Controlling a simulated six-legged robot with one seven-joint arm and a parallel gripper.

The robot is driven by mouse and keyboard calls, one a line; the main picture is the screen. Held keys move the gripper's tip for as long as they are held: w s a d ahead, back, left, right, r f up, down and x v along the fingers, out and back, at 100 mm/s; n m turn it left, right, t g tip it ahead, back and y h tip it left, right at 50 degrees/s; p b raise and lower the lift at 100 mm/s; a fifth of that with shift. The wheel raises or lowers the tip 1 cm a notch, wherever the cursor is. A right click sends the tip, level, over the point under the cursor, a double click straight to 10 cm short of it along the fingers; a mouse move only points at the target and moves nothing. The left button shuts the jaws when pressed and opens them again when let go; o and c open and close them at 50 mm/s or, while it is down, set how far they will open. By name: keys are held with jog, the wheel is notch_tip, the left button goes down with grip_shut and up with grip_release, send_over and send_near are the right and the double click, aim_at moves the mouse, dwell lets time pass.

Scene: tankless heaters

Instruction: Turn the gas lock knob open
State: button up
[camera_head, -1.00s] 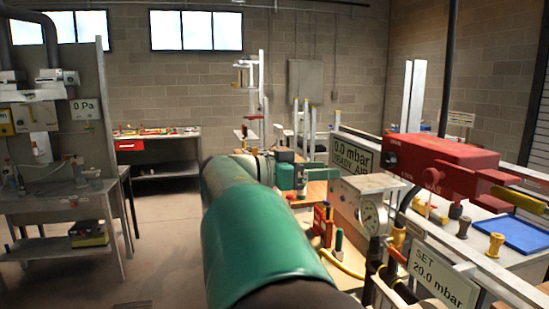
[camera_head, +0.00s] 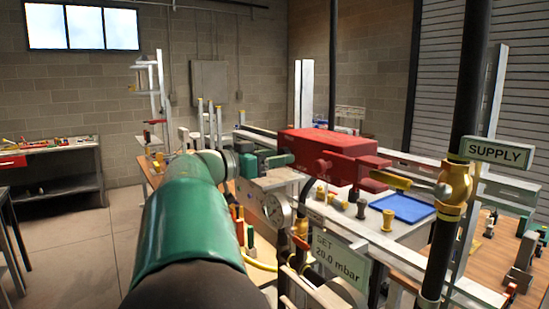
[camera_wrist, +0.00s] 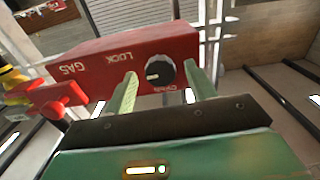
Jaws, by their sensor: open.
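The red gas lock box (camera_head: 325,152) stands right of my gripper in the head view. In the wrist view the box (camera_wrist: 95,72) shows upside-down white "GAS LOCK" lettering and a round black knob (camera_wrist: 160,73) with a pale pointer mark. Small lettering partly shows by the knob. My gripper (camera_wrist: 160,86) is open, with one pale green finger on either side of the knob and visible gaps between. I cannot tell how far the fingertips reach along the knob. In the head view my gripper (camera_head: 282,160) is at the box's left end; the knob is hidden there.
A yellow handle (camera_head: 391,180) sticks out right of the box, near a brass valve (camera_head: 455,183) on a black pipe with a SUPPLY sign (camera_head: 497,152). A gauge (camera_head: 273,206) and a "SET 20.0 mbar" sign (camera_head: 341,258) stand below. A blue tray (camera_head: 402,208) lies behind.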

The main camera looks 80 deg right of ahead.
jog(key=shift+d, duration=0.1)
jog(key=c, duration=1)
jog(key=shift+o, duration=0.2)
jog(key=shift+n, duration=0.3)
jog(key=n, duration=1.6)
jog(key=shift+n, duration=0.3)
